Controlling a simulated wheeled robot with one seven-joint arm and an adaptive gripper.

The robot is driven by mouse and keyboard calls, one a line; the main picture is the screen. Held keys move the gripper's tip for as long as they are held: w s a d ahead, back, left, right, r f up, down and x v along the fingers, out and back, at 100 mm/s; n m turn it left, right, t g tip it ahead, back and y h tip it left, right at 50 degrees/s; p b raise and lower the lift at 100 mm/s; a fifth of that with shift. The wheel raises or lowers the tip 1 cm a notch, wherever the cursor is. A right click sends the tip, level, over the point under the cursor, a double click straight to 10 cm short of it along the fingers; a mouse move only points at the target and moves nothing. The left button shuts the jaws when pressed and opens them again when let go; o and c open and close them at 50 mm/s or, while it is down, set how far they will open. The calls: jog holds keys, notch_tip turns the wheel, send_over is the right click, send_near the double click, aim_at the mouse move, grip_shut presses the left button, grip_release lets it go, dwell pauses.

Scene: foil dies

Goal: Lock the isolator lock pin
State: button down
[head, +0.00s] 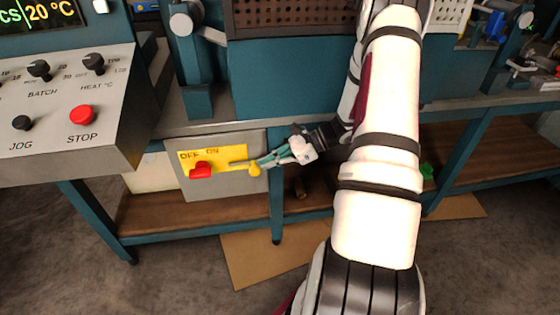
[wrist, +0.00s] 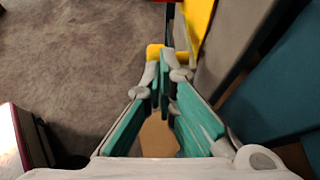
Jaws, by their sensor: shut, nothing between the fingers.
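The isolator is a grey box with a yellow plate (head: 222,156) lettered OFF and ON. Its red handle (head: 201,170) sits at the left, below the word OFF. A yellow knob, which looks like the lock pin (head: 254,170), is at the right end of a yellow bar on the plate. My gripper (head: 262,162) is at the plate's right side, its green-padded fingertips close to the knob. In the wrist view my gripper (wrist: 164,62) has its fingertips together, and a yellow piece (wrist: 154,50) shows just beyond them. Whether they touch it I cannot tell.
A control panel with a red STOP button (head: 83,115) stands at the left. The teal bench (head: 290,80) is above and behind my gripper, with a wooden lower shelf (head: 165,213) beneath. A cardboard sheet (head: 265,258) lies on the floor.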

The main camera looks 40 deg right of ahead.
aim_at(251, 168)
jog(key=shift+w+a+f, duration=0.1)
jog(key=shift+w+a, duration=0.05)
jog(key=shift+a, duration=0.05)
jog(key=w+a, duration=0.2)
jog(key=a, duration=0.1)
jog(key=a+p, duration=0.1)
jog(key=shift+w+a, duration=0.15)
jog(key=shift+w, duration=0.25)
jog(key=p+v, duration=0.4)
jog(key=v, duration=1)
dwell(0.4)
